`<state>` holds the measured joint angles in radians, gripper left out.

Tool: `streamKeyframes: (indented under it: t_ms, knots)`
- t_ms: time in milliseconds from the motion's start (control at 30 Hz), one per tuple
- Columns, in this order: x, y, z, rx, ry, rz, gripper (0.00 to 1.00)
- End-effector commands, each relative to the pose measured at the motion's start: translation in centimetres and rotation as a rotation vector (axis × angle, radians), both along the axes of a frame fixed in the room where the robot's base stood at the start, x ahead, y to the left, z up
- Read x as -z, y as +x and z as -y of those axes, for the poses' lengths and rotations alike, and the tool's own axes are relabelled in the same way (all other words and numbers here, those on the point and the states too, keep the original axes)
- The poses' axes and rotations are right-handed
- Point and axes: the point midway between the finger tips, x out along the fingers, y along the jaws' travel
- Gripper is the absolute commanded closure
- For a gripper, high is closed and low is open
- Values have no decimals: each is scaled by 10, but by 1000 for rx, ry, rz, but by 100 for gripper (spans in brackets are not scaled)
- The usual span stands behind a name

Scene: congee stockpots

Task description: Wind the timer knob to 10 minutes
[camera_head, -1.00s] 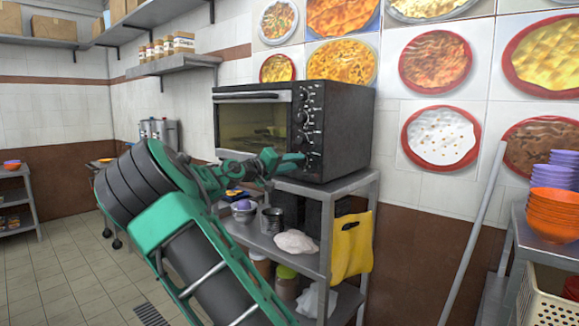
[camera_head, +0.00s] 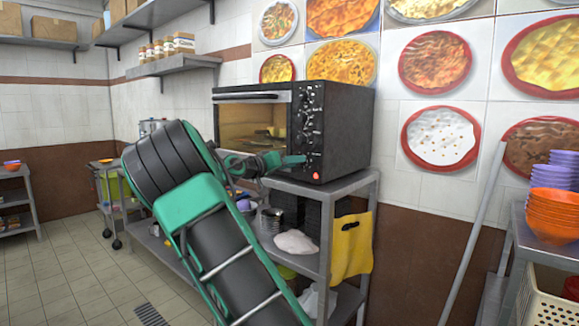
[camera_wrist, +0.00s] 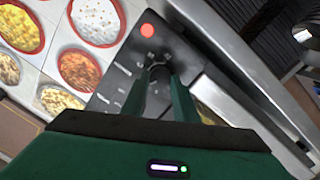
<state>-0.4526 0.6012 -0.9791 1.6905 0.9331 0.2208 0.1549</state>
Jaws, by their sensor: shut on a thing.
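The black oven (camera_head: 345,125) stands on a metal rack, with a column of knobs on its front panel right of the glass door (camera_head: 245,125). My gripper (camera_head: 300,160) is at the lowest knob, presumably the timer. In the wrist view the two green fingers (camera_wrist: 160,85) are closed around the dark knob (camera_wrist: 158,70), which they partly hide. A red lamp (camera_head: 316,176) glows just below the knob, and it also shows in the wrist view (camera_wrist: 148,30). The oven's inside is lit warm. The dial marks are too small to read.
The metal rack (camera_head: 325,188) below the oven holds a dark pot, a white bundle (camera_head: 296,242) and a yellow cloth (camera_head: 351,247). A table with orange and purple bowls (camera_head: 555,210) stands at right. Floor at left is clear.

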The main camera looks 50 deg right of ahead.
Motion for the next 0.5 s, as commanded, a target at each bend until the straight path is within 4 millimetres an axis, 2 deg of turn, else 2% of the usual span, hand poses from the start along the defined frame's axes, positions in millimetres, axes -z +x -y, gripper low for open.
streamKeyframes:
  t_ms: [33,500]
  knots:
    - [4,2,-1,-4,13,37,96]
    - [4,1,-2,-4,50,482,96]
